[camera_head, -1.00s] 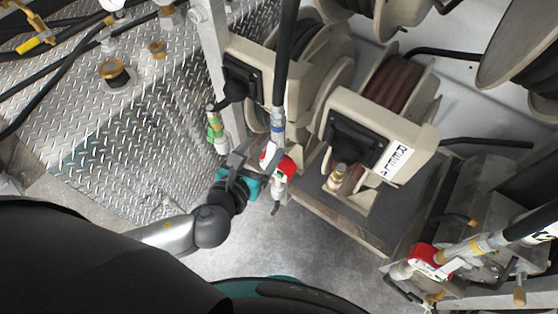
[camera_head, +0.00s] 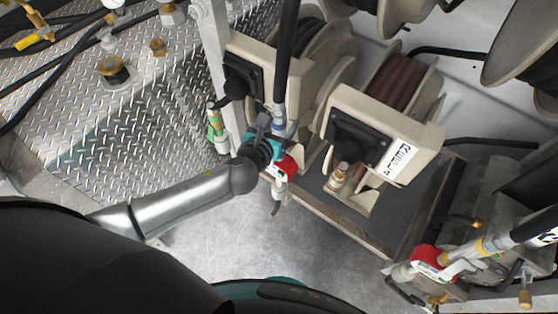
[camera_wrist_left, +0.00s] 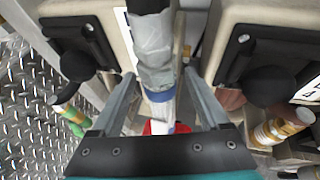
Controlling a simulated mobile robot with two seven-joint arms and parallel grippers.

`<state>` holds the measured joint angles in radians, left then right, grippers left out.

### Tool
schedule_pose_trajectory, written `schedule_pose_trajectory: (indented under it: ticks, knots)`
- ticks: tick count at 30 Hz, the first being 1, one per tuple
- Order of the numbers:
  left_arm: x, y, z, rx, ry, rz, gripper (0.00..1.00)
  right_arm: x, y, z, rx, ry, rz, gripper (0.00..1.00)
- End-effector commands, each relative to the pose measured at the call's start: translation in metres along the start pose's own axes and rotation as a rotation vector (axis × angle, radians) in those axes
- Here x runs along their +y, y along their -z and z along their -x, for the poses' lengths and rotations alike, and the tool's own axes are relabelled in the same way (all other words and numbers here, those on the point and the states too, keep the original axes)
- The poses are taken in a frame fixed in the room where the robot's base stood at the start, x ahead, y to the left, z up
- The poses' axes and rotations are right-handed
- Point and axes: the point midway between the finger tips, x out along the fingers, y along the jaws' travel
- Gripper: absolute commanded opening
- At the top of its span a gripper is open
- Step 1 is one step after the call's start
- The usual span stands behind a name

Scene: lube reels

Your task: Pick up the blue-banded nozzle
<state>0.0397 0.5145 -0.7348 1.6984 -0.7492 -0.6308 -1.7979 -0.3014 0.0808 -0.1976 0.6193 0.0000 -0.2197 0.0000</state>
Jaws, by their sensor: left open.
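The blue-banded nozzle (camera_head: 279,114) hangs from a black hose in front of the beige reels in the head view. A red and white part shows at its lower end. My left gripper (camera_head: 270,130) is open right at the nozzle and partly covers it. In the left wrist view, the nozzle's grey body and blue band (camera_wrist_left: 160,95) lie between the two spread fingers of my left gripper (camera_wrist_left: 160,78). A gap shows beside the nozzle, and I cannot tell if either finger touches it. The nozzle's lower part is hidden behind the gripper body. My right gripper is not in view.
A green-banded nozzle (camera_head: 214,124) hangs close on the left, beside a grey post (camera_head: 212,50). A beige reel (camera_head: 385,130) stands on the right. A yellow-banded nozzle with a red part (camera_head: 425,254) is at lower right. The grey floor (camera_head: 230,245) below is clear.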

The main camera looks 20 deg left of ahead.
Motion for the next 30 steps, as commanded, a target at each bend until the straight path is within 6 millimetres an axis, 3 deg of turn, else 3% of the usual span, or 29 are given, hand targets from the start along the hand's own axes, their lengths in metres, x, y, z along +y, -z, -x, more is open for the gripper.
schedule_pose_trajectory:
  ticks: [6, 27, 30]
  knots:
    - [-0.0002, -0.0002, -0.0003, 0.000, 0.001, 0.001, 0.79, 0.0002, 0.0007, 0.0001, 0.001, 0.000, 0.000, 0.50]
    - [-0.0001, 0.0002, 0.0000, 0.001, 0.001, 0.001, 0.00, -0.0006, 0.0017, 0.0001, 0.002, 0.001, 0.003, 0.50]
    - [-0.0001, 0.0002, 0.0000, 0.001, 0.001, 0.001, 0.00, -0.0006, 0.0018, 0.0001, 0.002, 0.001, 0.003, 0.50]
